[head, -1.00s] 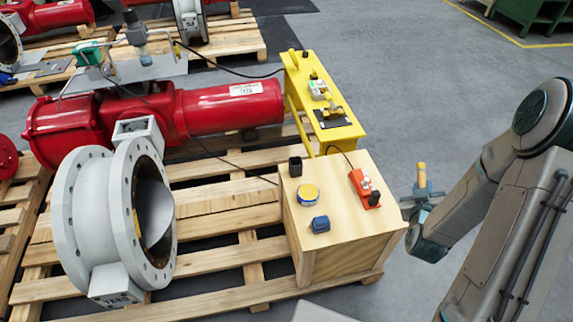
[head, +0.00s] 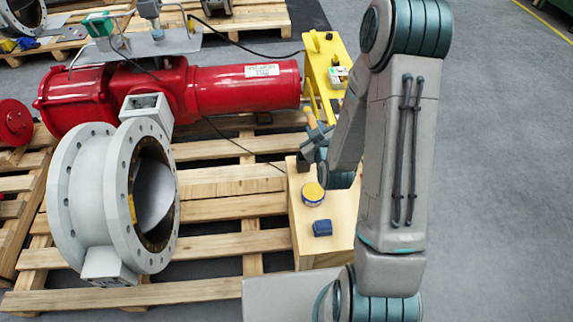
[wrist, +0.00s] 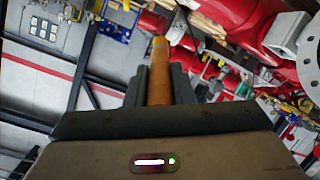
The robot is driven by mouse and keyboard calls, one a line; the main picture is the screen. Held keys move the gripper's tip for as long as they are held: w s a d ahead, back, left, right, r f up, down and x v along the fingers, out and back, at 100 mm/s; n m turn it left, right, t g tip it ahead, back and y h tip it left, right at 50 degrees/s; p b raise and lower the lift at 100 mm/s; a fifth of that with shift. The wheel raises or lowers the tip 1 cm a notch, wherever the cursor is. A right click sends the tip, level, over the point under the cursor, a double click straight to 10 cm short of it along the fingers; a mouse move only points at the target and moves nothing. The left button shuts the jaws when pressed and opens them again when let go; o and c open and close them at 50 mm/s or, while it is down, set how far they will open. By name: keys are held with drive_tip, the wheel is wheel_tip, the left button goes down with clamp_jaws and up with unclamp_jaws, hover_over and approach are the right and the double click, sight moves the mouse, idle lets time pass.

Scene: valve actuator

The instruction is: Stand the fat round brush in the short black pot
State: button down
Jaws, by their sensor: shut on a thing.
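My gripper (head: 318,137) is shut on the fat round brush (head: 309,116), whose orange-brown end sticks up, tilted, above the fingers in the head view. In the wrist view the brush (wrist: 160,75) stands between the two dark fingers of my gripper (wrist: 160,88); its bristles cannot be made out. The short black pot (head: 302,164) stands at the far left corner of the wooden box top. It lies just below my gripper in the head view, partly hidden, and I see no contact.
A yellow-topped round tin (head: 313,193) and a small blue block (head: 322,228) stand on the wooden box (head: 298,215). My arm hides the box's right side. A yellow stand (head: 317,50) rises behind. A red actuator (head: 230,88) and grey flanged valve (head: 85,200) lie left.

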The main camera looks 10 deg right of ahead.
drive_tip(key=s+d+f+n+g+y+b, duration=0.2)
drive_tip(key=s+d+f+n+y+b, duration=0.35)
drive_tip(key=b, duration=1.05)
drive_tip(key=w+a+f+y+b, duration=0.2)
drive_tip(key=w+a+f+b, duration=0.2)
drive_tip(key=w+f, duration=0.6)
drive_tip(key=shift+a+f, duration=0.2)
drive_tip(key=shift+f, duration=1.15)
drive_tip(key=shift+n, duration=0.25)
